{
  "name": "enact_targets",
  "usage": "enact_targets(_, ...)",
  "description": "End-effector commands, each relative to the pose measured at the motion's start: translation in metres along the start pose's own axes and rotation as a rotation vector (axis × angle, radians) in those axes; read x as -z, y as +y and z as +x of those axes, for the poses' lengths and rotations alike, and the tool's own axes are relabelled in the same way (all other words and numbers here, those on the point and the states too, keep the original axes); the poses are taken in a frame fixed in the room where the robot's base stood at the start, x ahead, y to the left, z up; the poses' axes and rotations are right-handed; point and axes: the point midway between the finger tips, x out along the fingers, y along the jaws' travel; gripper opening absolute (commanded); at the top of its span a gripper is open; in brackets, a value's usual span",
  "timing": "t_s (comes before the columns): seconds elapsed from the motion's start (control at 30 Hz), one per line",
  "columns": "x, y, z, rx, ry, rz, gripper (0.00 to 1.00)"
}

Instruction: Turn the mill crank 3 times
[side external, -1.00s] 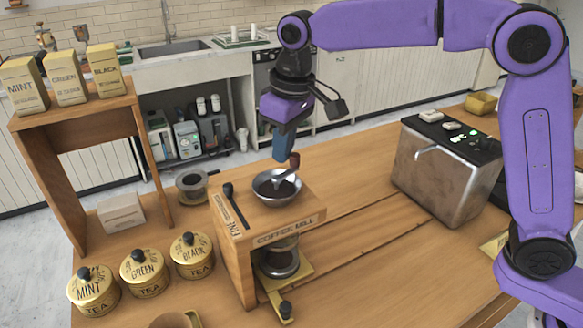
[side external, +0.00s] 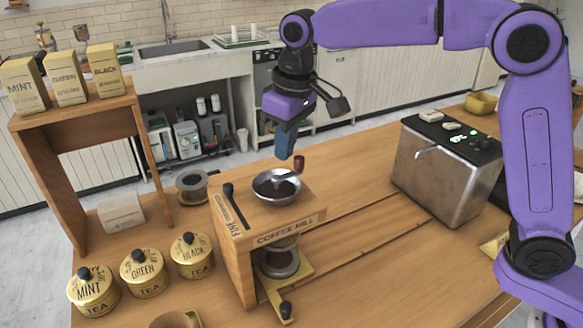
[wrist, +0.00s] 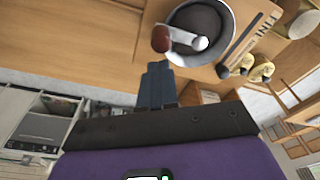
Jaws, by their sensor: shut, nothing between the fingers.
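The coffee mill (side external: 290,232) is a wooden box with a metal hopper bowl (side external: 259,187) on top. Its crank has a reddish-brown knob (side external: 299,162), standing at the bowl's far right edge in the side view. In the wrist view, the knob (wrist: 161,38) sits at the end of a light metal crank arm (wrist: 188,39) reaching across the hopper (wrist: 212,14). My gripper (side external: 284,155) is shut and empty, its blue fingers just left of the knob in the side view. In the wrist view, my fingertips (wrist: 155,68) are close to the knob; whether they touch it I cannot tell.
A black-handled lever (side external: 229,192) lies on the mill's top, left of the bowl. Tea tins (side external: 142,272) stand to the left, beside a wooden shelf (side external: 45,165) with tea boxes. A metal machine (side external: 440,175) stands to the right. The tabletop between mill and machine is clear.

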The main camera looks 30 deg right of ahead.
Motion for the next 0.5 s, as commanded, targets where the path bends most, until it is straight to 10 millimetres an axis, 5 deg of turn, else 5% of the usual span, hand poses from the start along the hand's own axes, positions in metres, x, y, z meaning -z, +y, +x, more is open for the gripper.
enact_targets(0.5, 0.006, 0.0, -0.033, 0.0, 0.003, 0.0, 0.0)
